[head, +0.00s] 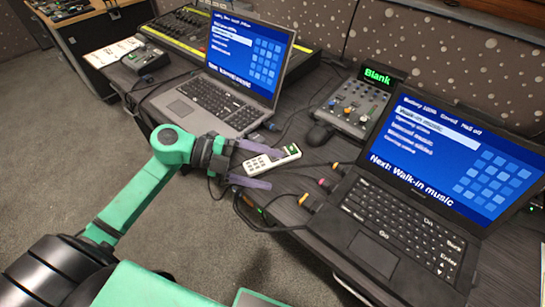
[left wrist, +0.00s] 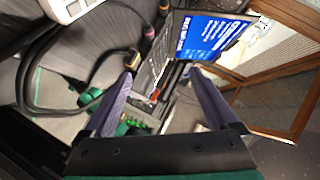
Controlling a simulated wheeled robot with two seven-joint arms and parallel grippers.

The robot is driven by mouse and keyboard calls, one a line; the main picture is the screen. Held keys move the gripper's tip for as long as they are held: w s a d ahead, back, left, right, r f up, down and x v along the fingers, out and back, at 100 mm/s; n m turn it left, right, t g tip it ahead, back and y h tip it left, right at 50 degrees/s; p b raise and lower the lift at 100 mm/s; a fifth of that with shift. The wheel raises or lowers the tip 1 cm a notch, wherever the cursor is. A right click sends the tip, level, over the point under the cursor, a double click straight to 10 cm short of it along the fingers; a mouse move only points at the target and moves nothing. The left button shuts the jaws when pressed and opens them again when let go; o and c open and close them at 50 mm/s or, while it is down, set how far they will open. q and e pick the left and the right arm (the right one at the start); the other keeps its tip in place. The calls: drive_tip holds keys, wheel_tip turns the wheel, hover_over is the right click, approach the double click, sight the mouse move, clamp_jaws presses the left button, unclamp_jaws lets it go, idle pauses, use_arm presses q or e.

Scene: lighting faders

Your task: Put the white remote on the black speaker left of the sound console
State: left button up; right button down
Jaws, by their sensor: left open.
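The white remote (head: 270,160), with dark and green marks at one end, lies near the table's front edge, between the two laptops. My left gripper (head: 271,170) is open. In the head view its upper finger overlaps the remote and its lower finger is in front of it; contact cannot be told. In the left wrist view a white piece, seemingly the remote (left wrist: 66,8), shows at the top left, outside the gap between the fingers (left wrist: 163,74). The small sound console (head: 356,104) has knobs and faders. A dark rounded object (head: 320,134) sits left of it; I cannot tell whether it is the speaker.
An open grey laptop (head: 212,101) stands behind the gripper, and a black laptop (head: 405,225) stands at right. Cables with coloured plugs (head: 325,184) lie between them. A long fader desk (head: 188,38) and a small black box (head: 145,60) are at back left.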

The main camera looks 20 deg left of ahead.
sight(264, 160)
use_arm(q)
drive_tip(key=a+n+t, duration=0.1)
drive_tip(key=n, duration=0.1)
drive_tip(key=a+f+n+t, duration=0.1)
drive_tip(key=n, duration=0.2)
drive_tip(key=a+f+n+t, duration=0.1)
drive_tip(key=a+n, duration=0.1)
drive_tip(key=shift+s+f+h, duration=0.1)
drive_tip(key=shift+s+h, duration=0.2)
drive_tip(key=shift+s, duration=0.05)
drive_tip(key=s+a+f+n+t+y, duration=0.25)
drive_tip(key=a+f+n+t, duration=0.2)
drive_tip(key=a+n, duration=0.6)
drive_tip(key=shift+n+y, duration=0.45)
drive_tip(key=shift+n, duration=0.3)
drive_tip(key=x, duration=0.5)
drive_tip(key=r+x, duration=0.1)
drive_tip(key=x, duration=1)
drive_tip(key=shift+d+r+b, duration=0.3)
drive_tip(key=shift+r+b, duration=0.05)
drive_tip(key=shift+b, duration=0.05)
clamp_jaws()
